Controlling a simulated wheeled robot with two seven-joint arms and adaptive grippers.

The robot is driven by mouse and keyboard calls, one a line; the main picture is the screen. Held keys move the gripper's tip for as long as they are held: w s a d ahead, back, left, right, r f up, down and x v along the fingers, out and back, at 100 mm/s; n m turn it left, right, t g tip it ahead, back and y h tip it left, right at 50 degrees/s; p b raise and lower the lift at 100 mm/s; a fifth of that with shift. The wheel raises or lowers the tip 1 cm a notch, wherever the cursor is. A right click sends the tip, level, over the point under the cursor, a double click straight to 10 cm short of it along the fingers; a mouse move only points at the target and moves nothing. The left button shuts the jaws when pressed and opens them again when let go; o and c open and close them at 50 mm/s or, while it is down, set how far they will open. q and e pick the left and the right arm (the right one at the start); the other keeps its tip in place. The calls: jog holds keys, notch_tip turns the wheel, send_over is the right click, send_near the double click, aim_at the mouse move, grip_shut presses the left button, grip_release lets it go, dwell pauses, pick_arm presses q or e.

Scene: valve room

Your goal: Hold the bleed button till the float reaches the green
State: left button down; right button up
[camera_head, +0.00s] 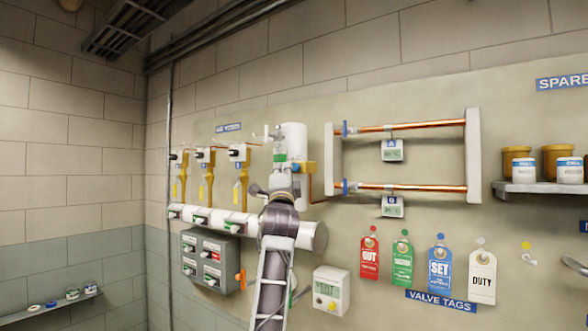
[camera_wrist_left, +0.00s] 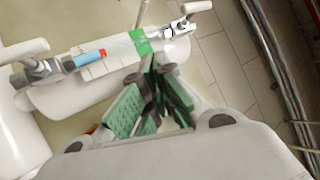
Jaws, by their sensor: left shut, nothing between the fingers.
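My left gripper (camera_head: 281,186) is shut and empty, in front of the white cylinder unit (camera_head: 295,140) on the wall panel. A clear sight tube with a green band (camera_head: 281,157) stands just above it. In the left wrist view my gripper (camera_wrist_left: 153,68) has its green-padded fingers together, close to the tube's green band (camera_wrist_left: 140,42). My right gripper is out of view.
Copper pipes (camera_head: 420,125) in a white frame are to the right. Brass fittings (camera_head: 239,170) and a grey switch box (camera_head: 211,262) are to the left. Valve tags (camera_head: 369,258) and a small gauge box (camera_head: 331,290) are lower right. A shelf (camera_head: 540,188) holds jars.

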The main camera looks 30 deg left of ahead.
pick_arm(q)
jog(key=shift+w+d+p, duration=0.1)
jog(key=shift+w+p, duration=0.25)
jog(key=shift+w, duration=0.5)
dwell(2.6)
jog(key=shift+s, duration=0.1)
dwell(1.6)
jog(key=shift+s, duration=0.8)
jog(key=shift+s+a, duration=0.15)
jog(key=shift+s, duration=1.1)
jog(key=shift+s+a, duration=0.15)
jog(key=shift+s, duration=1.1)
